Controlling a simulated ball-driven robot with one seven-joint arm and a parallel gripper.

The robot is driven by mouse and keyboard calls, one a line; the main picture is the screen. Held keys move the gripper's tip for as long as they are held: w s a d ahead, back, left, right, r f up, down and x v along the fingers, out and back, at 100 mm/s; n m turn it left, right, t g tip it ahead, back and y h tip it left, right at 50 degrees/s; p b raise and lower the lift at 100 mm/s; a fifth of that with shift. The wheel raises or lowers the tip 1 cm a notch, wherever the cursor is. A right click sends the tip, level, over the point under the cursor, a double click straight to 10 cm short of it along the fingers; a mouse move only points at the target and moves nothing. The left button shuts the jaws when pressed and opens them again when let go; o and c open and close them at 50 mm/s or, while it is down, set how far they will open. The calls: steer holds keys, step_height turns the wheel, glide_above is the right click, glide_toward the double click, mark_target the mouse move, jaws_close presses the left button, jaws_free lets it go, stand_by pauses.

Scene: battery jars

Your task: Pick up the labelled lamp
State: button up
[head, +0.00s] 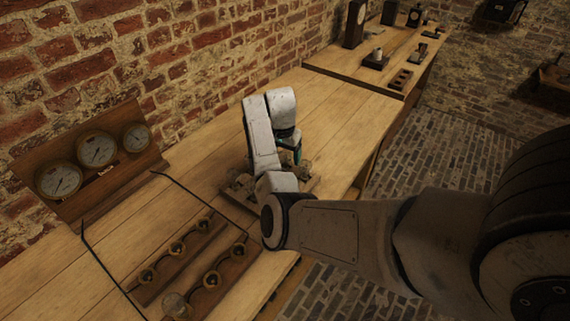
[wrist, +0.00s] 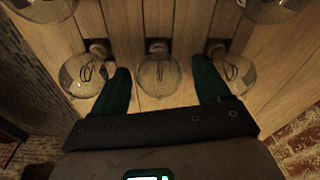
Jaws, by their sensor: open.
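In the wrist view several clear glass lamps with dark bases lie or stand on a wooden surface. A middle lamp (wrist: 157,76) shows between the two teal fingers of my open gripper (wrist: 160,70). Other lamps are outside the left finger (wrist: 82,75) and the right finger (wrist: 235,70). I cannot make out a label on any lamp. In the head view my gripper (head: 290,145) is over the wooden tray (head: 235,195) of lamps, which my arm largely hides. I cannot tell whether the fingers touch the middle lamp.
Two wooden strips with round sockets (head: 180,250) are on the bench front, beside a glass lamp or jar (head: 177,306). A gauge panel (head: 95,165) leans at the brick wall. A black cable (head: 100,262) crosses the bench. A farther bench (head: 350,65) holds small devices.

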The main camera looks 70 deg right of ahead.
steer(key=shift+c, duration=0.3)
steer(key=c, duration=1.2)
steer(key=shift+o, duration=0.2)
steer(key=shift+r, duration=0.1)
